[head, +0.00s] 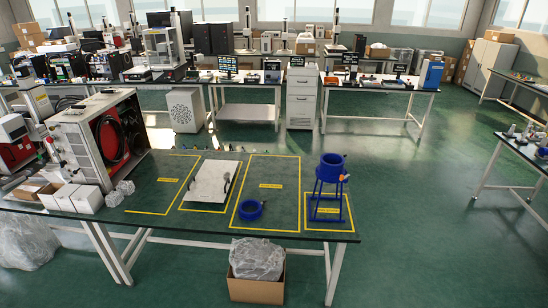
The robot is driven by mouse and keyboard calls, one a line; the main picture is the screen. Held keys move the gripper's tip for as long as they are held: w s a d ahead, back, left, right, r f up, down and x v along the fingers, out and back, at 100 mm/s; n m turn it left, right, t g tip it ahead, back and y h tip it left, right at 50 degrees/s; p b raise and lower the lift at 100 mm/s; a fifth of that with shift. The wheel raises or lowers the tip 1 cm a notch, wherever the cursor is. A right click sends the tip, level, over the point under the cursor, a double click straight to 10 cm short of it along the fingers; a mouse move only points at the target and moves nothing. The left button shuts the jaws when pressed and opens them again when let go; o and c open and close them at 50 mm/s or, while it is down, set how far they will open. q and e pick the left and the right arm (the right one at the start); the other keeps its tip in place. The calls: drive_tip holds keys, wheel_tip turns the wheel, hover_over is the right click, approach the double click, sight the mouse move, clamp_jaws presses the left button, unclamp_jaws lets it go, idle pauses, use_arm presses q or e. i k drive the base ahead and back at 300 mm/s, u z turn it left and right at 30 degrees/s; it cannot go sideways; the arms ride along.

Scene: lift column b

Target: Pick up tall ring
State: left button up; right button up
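A tall blue ring (331,168) stands upright on thin blue legs near the right end of the dark green table (148,184). Its legs stand inside a small yellow-outlined area. A small orange part shows on its right side. A low blue ring (242,211) lies flat on the table to the left, inside a larger yellow outline. Neither of my grippers is in view.
A pale plate with handles (212,181) lies in the outline left of the low ring. White boxes (87,198) and an open equipment case (85,150) fill the table's left end. A cardboard box (256,289) stands below. Green floor is open to the right.

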sight(331, 166)
drive_tip(key=u, duration=0.7)
drive_tip(key=i, duration=1.5)
drive_tip(key=z, duration=0.2)
